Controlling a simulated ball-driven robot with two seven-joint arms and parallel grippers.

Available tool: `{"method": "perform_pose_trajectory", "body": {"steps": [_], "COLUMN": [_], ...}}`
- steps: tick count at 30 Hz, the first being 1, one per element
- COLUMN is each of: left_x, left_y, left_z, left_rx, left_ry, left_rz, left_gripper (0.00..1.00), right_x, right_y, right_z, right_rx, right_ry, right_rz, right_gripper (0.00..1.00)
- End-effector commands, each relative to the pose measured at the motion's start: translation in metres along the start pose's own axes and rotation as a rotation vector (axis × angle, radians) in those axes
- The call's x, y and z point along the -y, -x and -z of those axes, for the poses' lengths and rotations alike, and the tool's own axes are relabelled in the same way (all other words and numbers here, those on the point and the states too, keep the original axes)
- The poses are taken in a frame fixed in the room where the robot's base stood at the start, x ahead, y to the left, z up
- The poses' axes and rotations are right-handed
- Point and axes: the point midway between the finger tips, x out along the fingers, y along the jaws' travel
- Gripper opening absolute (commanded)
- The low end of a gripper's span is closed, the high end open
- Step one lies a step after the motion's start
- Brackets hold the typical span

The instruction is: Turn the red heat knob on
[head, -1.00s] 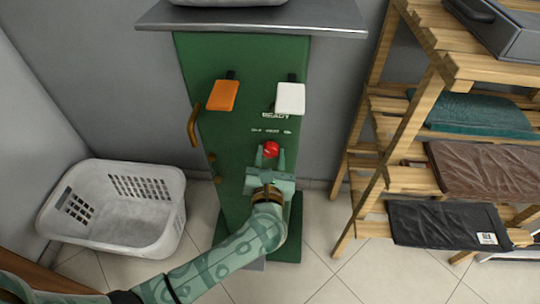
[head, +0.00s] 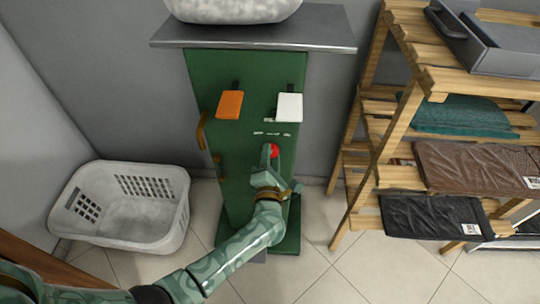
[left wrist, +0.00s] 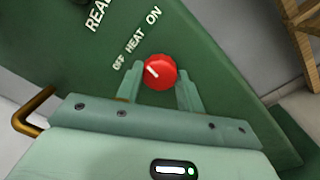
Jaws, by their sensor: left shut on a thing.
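The red heat knob (head: 274,150) is on the front of a green panel (head: 240,75). In the left wrist view the round knob (left wrist: 160,72) has a short white mark on its upper-left side, facing the "OFF HEAT ON" lettering. The mark seems to point toward the OFF–HEAT part; its exact setting is hard to tell. My left gripper (head: 271,159) comes up from below. In the left wrist view its fingers (left wrist: 162,84) are on either side of the knob and shut on it. The gripper is rolled relative to the panel. My right gripper is out of view.
An orange pad (head: 230,104) and a white pad (head: 289,106) stick out above the knob. A brass handle (head: 201,131) is on the panel's left edge. A grey top (head: 250,34) overhangs. A white basket (head: 125,205) stands left; a wooden shelf (head: 395,150) stands right.

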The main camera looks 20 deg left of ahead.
Motion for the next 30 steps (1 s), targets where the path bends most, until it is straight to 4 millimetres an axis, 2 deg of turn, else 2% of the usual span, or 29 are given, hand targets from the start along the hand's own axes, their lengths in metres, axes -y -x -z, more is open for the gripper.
{"method": "perform_pose_trajectory", "body": {"steps": [6,15,23,30], "left_x": [-0.001,0.000,0.001,0.002], "left_y": [0.001,0.001,0.001,0.002], "left_z": [-0.001,0.000,0.001,0.001], "left_rx": [0.010,0.023,0.031,0.035], "left_ry": [-0.201,-0.451,-0.592,-0.652], "left_rz": [0.001,0.000,0.000,0.000], "left_gripper": [0.15,0.15,0.15,0.15], "right_x": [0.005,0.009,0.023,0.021], "right_y": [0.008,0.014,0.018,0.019], "right_z": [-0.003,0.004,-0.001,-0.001], "right_rx": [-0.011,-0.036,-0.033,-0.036], "right_ry": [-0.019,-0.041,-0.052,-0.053], "right_rz": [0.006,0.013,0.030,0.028], "right_gripper": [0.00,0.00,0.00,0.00]}}
